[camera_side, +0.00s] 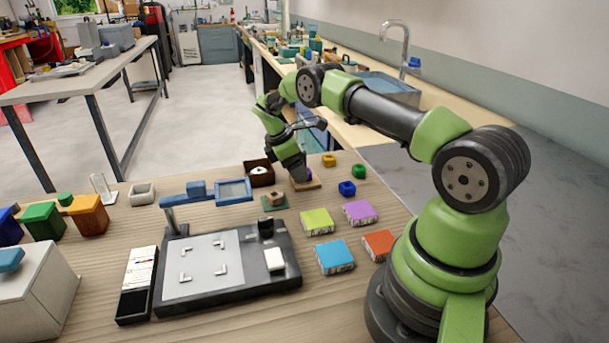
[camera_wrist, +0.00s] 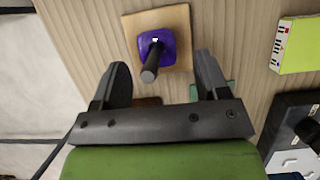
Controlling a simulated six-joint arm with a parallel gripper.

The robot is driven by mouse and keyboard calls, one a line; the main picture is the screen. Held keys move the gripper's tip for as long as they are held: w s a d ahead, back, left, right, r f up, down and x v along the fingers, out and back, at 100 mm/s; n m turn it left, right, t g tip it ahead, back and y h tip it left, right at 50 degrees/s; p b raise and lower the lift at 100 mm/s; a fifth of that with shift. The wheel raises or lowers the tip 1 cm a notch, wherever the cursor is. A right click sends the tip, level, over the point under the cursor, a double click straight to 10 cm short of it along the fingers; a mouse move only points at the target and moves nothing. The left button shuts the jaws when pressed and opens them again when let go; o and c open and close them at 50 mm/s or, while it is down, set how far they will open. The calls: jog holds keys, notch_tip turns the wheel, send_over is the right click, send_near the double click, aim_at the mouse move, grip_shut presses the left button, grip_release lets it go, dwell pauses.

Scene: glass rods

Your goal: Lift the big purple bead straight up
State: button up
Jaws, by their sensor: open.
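The big purple bead (camera_wrist: 167,42) sits low on a dark upright rod (camera_wrist: 151,66) on a square wooden base (camera_wrist: 139,21) in the wrist view. The rod's tip points toward the camera. My gripper (camera_wrist: 161,63) is open, one finger either side of the rod, with the bead just ahead of the fingertips. No contact with the bead shows. In the side view my gripper (camera_side: 299,173) points down at the wooden base (camera_side: 312,184) and hides most of the bead (camera_side: 308,174).
Green (camera_side: 358,171), blue (camera_side: 347,188) and yellow-orange (camera_side: 329,160) beads lie to the right of the base. A dark brown box (camera_side: 261,175) is close on its left. A small tan block (camera_side: 275,198) and several coloured boxes, including a lime one (camera_side: 316,221), stand nearer the camera.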

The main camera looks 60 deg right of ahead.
jog(key=shift+s+d+f, duration=0.15)
jog(key=shift+f, duration=0.35)
jog(key=c, duration=1)
jog(key=shift+r, duration=0.1)
notch_tip(320, 180, up, 10)
